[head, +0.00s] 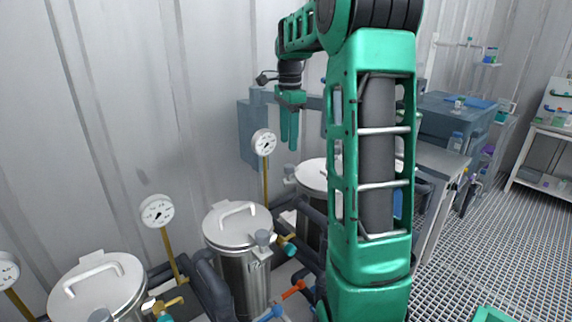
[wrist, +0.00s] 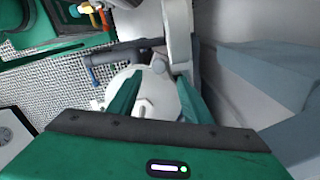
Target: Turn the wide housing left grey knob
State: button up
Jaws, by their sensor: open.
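My gripper (head: 289,140) is in the upper middle of the head view, fingers pointing down and apart, with nothing between them. It is above and behind the steel vessels. In the wrist view my green gripper fingers (wrist: 158,80) flank a pale round lid (wrist: 147,92) lying farther off. A small grey knob (wrist: 160,65) shows near that lid's edge. In the head view, one grey knob (head: 263,238) is on the middle vessel (head: 240,228) and another (head: 290,172) is beside the vessel partly behind my arm. I cannot tell which part is the wide housing or its left knob.
White dial gauges on yellow stems (head: 157,211) (head: 265,143) stand beside the vessels. Another lidded vessel (head: 97,285) is at lower left. A blue-grey cabinet (head: 252,132) is against the wall behind my gripper. Grated floor (head: 500,240) is open at right. My arm hides the centre.

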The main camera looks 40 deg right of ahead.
aim_at(288, 165)
notch_tip(288, 165, down, 9)
dwell(0.4)
